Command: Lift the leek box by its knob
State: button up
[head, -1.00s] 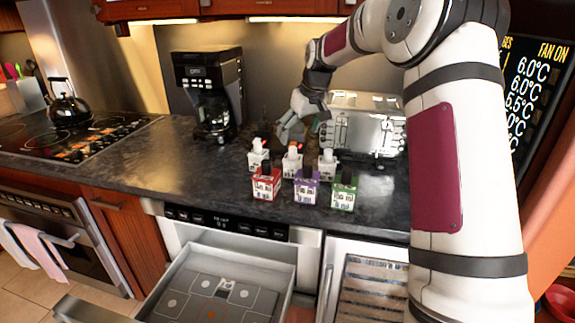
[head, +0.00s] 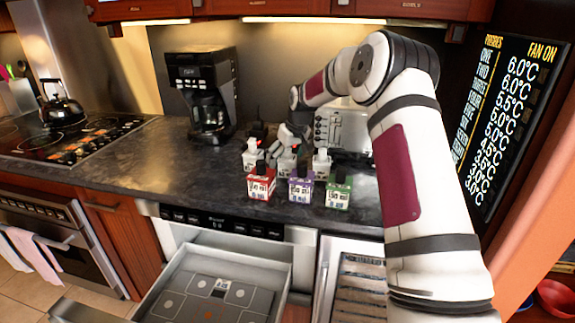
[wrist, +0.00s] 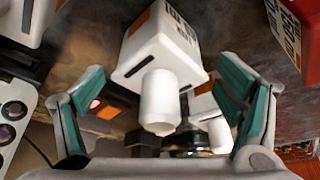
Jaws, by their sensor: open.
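Several small boxes with knobs stand in two rows on the counter. In front are a red box (head: 261,186), a purple box (head: 300,189) and a green box (head: 338,193), all with dark knobs. Behind are white boxes with pale knobs, at left (head: 252,157) and right (head: 321,163). I cannot read which is the leek box. My gripper (head: 289,138) is just behind the back row. In the wrist view my gripper (wrist: 160,85) is open, its teal pads either side of a white box (wrist: 160,52) with a white knob (wrist: 160,102), not gripping it.
A coffee maker (head: 205,95) stands left on the dark counter (head: 150,165), and a toaster (head: 343,128) stands behind right. An open drawer (head: 215,290) juts out below. The cooktop with a kettle (head: 62,110) is at far left. Counter left of the boxes is clear.

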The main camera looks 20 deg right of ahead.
jog(key=shift+x, duration=1.05)
jog(key=c, duration=1.2)
jog(key=shift+c, duration=0.2)
